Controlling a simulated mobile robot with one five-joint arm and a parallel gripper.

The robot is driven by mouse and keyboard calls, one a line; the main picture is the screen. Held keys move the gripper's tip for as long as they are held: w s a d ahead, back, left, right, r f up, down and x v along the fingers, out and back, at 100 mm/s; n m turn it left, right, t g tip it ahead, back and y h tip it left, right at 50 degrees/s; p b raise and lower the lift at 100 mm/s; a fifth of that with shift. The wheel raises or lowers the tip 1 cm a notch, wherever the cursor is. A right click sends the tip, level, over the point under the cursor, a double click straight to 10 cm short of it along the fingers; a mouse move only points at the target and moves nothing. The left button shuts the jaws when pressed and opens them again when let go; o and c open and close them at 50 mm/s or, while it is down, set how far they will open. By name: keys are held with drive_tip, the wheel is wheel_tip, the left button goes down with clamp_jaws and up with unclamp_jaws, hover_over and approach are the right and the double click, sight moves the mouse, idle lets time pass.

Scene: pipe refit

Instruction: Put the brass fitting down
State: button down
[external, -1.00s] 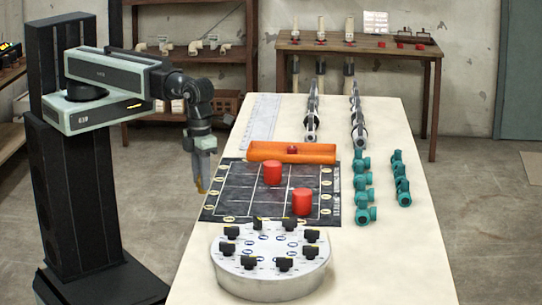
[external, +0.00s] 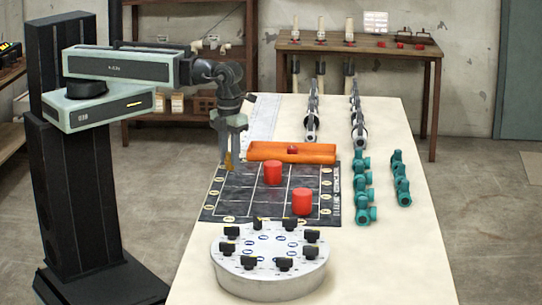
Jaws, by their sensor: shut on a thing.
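My gripper (external: 230,152) points down above the far left part of the black gridded mat (external: 237,203). It is shut on a small brass fitting (external: 229,163), which hangs below the fingers. The fitting is small here, and I cannot tell its exact height above the mat. Two red cylinders stand on the mat: one (external: 272,172) near the middle and one (external: 302,202) towards the near right.
An orange tray (external: 262,151) lies along the mat's far edge. A round grey stand (external: 268,284) with several black knobs sits in front. Several teal fittings (external: 363,190) and grey pipe tools (external: 357,125) are to the right.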

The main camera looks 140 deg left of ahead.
drive_tip(key=w+a, duration=0.2)
drive_tip(key=w, duration=0.2)
drive_tip(key=w+a+f+b, duration=0.1)
drive_tip(key=w+a, duration=0.1)
drive_tip(key=w, duration=0.3)
drive_tip(key=w+a, duration=0.2)
drive_tip(key=w, duration=0.3)
drive_tip(key=shift+w+a+f, duration=0.1)
drive_tip(key=shift+w+f, duration=0.1)
drive_tip(key=shift+f, duration=0.05)
wheel_tip(320, 180, down, 4)
drive_tip(key=b, duration=0.4)
drive_tip(key=shift+r, duration=0.25)
drive_tip(key=shift+f, duration=0.2)
drive_tip(key=c, duration=1)
unclamp_jaws()
drive_tip(key=shift+c, duration=0.2)
wheel_tip(320, 180, up, 12)
drive_tip(key=p, duration=1.2)
drive_tip(key=shift+r, duration=0.25)
